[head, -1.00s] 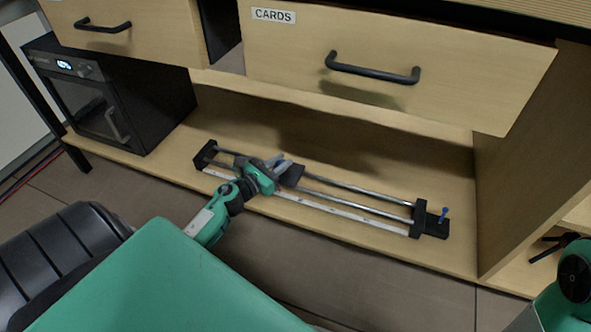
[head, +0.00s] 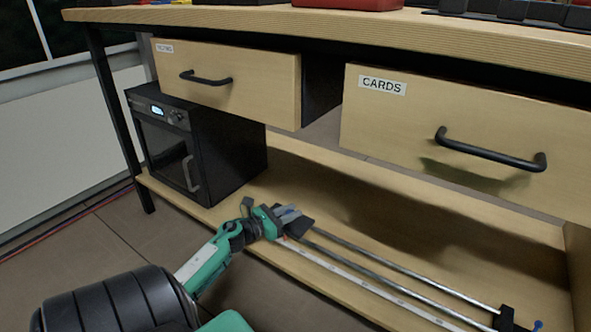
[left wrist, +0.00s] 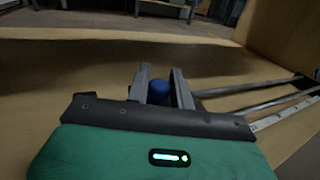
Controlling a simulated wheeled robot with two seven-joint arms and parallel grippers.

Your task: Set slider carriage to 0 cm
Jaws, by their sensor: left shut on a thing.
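The slider lies on the low wooden shelf, with two metal rails (head: 400,262) and a pale scale strip (head: 370,284) whose marks I cannot read. Its dark carriage (head: 303,227) is near the left end of the rails. My left gripper (head: 290,213) is at the carriage. In the left wrist view, its fingers (left wrist: 161,88) are shut on the carriage's blue knob (left wrist: 159,92). The left end block (head: 247,202) is partly hidden by my gripper. The right end block (head: 504,318) is at the bottom edge. My right gripper is out of view.
A black oven-like box (head: 195,145) stands on the shelf (head: 292,160) left of the slider. Two closed-looking drawers, one labelled CARDS (head: 460,140), hang above. A table leg (head: 118,120) stands at the left. The shelf behind the rails is clear.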

